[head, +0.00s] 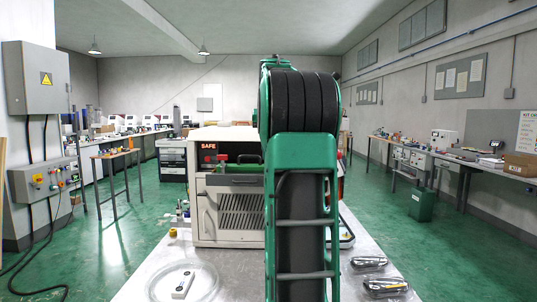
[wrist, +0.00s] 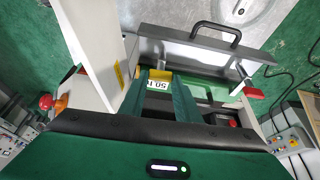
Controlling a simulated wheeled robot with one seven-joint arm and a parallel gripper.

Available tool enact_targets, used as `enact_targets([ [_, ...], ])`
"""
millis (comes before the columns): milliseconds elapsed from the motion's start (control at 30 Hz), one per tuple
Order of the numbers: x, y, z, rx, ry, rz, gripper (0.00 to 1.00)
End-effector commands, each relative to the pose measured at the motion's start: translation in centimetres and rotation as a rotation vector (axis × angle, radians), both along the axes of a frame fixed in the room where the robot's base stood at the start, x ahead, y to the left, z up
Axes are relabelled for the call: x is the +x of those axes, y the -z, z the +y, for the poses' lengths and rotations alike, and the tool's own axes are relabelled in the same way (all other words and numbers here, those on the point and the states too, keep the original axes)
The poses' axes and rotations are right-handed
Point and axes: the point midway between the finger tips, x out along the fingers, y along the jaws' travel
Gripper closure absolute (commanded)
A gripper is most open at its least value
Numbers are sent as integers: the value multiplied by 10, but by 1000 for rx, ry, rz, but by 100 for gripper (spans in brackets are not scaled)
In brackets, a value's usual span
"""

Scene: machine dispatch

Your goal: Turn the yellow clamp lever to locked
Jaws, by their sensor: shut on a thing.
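In the wrist view my gripper (wrist: 165,92) reaches into the machine (wrist: 100,50), its two green fingers close together. A small yellow piece (wrist: 160,74), which looks like the clamp lever, shows between the fingertips, and the fingers are shut on it. Most of the lever and its pivot are hidden. A white label with black digits (wrist: 160,85) shows just below the yellow piece. In the head view the pale machine (head: 225,220) stands on the bench with a lit SAFE sign (head: 208,146). My green arm hides the gripper and the lever there.
A grey panel with a black handle (wrist: 215,32) stands beside my gripper. A red piece (wrist: 254,93) and a red button (wrist: 46,102) are near.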

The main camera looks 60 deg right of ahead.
Motion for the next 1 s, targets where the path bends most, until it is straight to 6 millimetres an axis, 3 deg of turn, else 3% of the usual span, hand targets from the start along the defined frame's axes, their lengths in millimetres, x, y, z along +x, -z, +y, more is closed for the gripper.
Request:
enact_targets([
  [33,5,1,7,6,-1,4,93],
  [600,5,0,8,7,50,4,93],
  [633,6,0,8,7,49,4,68],
  [700,6,0,8,6,49,3,52],
  [1000,3,-1,5,3,57,1,52],
])
